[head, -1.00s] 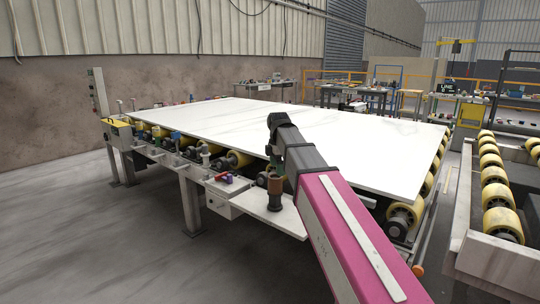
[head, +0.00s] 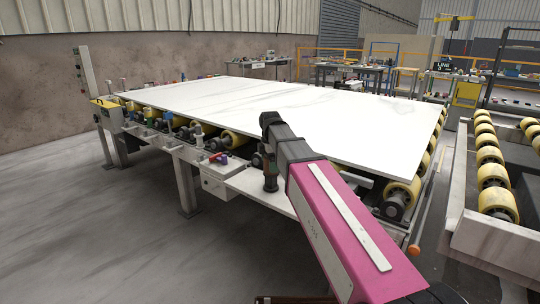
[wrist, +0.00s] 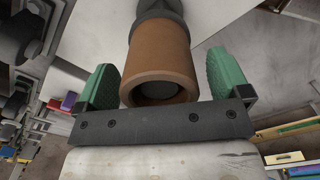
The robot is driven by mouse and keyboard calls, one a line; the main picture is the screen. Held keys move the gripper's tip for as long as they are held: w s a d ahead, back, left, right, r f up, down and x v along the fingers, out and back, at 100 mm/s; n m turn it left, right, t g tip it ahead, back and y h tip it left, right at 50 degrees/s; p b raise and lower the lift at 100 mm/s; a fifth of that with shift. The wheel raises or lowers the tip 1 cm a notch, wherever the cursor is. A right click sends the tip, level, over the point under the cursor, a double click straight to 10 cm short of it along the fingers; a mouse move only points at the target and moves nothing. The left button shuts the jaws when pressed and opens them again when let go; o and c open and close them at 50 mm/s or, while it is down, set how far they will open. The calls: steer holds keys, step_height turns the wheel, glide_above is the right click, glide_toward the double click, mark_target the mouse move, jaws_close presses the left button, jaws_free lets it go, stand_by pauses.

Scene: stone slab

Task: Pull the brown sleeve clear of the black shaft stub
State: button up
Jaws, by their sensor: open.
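The brown sleeve (wrist: 160,58) stands in the middle of the wrist view, its round open end facing the camera. The black shaft stub (wrist: 163,8) shows beyond its far end, and a dark end shows recessed inside the bore. The sleeve is still around the stub. My gripper (wrist: 162,68) is open, with one green finger on each side of the sleeve and a visible gap at both.
A large white slab (head: 300,115) lies on the roller table right behind my gripper. Yellow rollers (head: 236,140) and a box with a red handle (head: 217,159) are to the left. A second roller conveyor (head: 492,177) stands at right. The floor in front is clear.

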steer(key=shift+f, duration=0.45)
steer(key=c, duration=1)
steer(key=shift+c, duration=0.2)
steer(key=shift+r, duration=0.15)
steer(key=shift+r, duration=3.5)
steer(key=shift+r, duration=0.1)
steer(key=shift+r, duration=2.9)
